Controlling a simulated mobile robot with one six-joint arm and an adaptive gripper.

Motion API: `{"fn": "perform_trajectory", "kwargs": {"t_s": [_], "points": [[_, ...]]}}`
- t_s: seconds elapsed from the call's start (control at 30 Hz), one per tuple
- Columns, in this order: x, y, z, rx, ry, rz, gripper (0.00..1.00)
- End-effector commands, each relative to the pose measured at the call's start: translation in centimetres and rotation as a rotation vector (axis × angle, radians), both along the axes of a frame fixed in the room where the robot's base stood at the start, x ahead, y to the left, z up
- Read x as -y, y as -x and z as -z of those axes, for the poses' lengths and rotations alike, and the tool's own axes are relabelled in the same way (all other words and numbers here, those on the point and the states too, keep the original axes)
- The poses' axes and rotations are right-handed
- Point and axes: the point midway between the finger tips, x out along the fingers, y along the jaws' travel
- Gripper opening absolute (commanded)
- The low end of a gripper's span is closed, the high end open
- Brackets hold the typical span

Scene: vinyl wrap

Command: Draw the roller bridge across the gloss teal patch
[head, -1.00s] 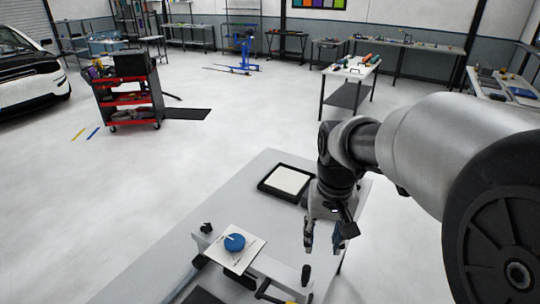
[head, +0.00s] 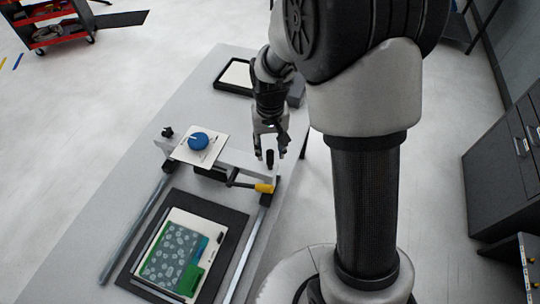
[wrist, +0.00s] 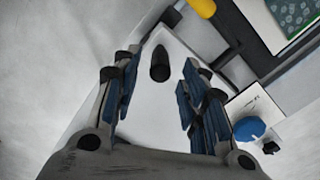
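The roller bridge (head: 234,160) spans two metal rails, with a white plate and blue dial (head: 198,141) at its left, and a yellow-ended handle (head: 264,188) and an upright black post (head: 270,158) at its right. Below it, a white panel (head: 176,217) carries a spotted grey-teal area (head: 172,255), a green block and a small teal-blue strip; I cannot tell which is gloss. My gripper (head: 270,148) is open and empty at the bridge's right end. In the wrist view the black post (wrist: 160,64) stands between and just beyond the fingertips, touching neither.
The panel lies on a dark mat (head: 233,222) between the left rail (head: 137,225) and right rail (head: 246,247). A black-framed white tray (head: 236,74) lies at the back of the grey table (head: 100,190). A dark cabinet (head: 505,160) stands at the right.

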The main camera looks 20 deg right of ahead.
Motion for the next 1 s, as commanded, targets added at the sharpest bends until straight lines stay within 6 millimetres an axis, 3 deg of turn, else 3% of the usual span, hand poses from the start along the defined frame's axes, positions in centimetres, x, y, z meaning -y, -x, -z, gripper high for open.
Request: {"fn": "perform_trajectory", "kwargs": {"t_s": [0.1,0.23,0.63,1.0], "points": [[0.0,0.1,2.1,-0.003,0.000,0.000,0.40],[0.0,0.0,3.4,-0.001,0.000,0.000,0.40],[0.0,0.0,4.1,0.001,0.000,0.000,0.40],[0.0,0.0,4.1,0.001,0.000,0.000,0.15]]}}
